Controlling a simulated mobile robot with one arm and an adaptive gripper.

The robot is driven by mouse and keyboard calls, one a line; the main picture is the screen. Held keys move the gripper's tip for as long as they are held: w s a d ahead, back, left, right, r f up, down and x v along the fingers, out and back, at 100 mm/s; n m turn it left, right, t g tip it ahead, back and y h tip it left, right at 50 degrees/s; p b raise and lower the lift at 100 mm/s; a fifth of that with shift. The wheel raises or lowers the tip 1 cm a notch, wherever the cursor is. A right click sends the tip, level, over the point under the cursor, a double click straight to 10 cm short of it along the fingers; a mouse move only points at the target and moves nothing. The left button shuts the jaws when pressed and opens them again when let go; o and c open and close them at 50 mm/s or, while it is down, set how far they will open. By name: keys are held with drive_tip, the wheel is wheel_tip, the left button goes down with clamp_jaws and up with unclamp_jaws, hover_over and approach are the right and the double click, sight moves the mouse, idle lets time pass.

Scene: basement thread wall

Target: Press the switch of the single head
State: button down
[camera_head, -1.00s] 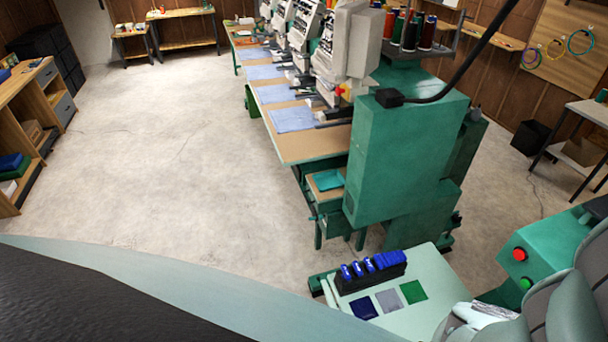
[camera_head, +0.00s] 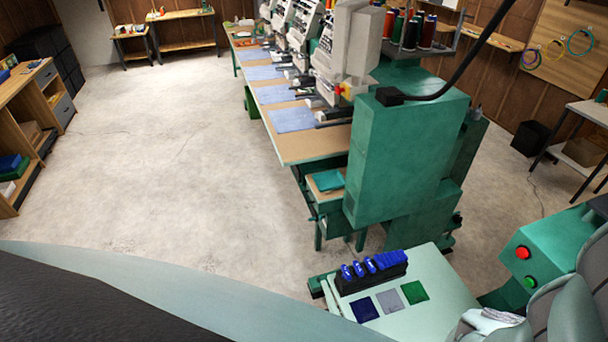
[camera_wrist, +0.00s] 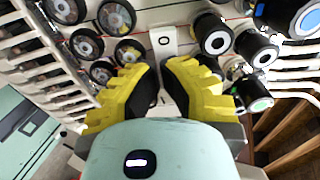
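My gripper (camera_wrist: 160,72) shows in the wrist view, with two yellow fingers and dark inner pads. A narrow gap is visible between the fingertips, and nothing is held. Just beyond the tips is a small white plate with a dark slot (camera_wrist: 163,42), on a pale machine face; it may be the switch, but I cannot be sure. Whether the tips touch the machine is not clear. In the head view, a green box with a red button (camera_head: 522,253) and a green button (camera_head: 530,283) stands at the lower right. The fingers are not visible there.
Round black tension knobs (camera_wrist: 115,18) and dark cylinders (camera_wrist: 257,48) crowd around the fingers. In the head view, a multi-head machine (camera_head: 408,150) stands at centre right. A pale table (camera_head: 431,317) carries fabric squares and blue-topped blocks. The floor (camera_head: 170,170) at left is clear.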

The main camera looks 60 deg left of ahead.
drive_tip(key=shift+r, duration=0.1)
drive_tip(key=shift+s+a+r, duration=0.1)
drive_tip(key=shift+s+a, duration=0.1)
drive_tip(key=shift+a, duration=0.6)
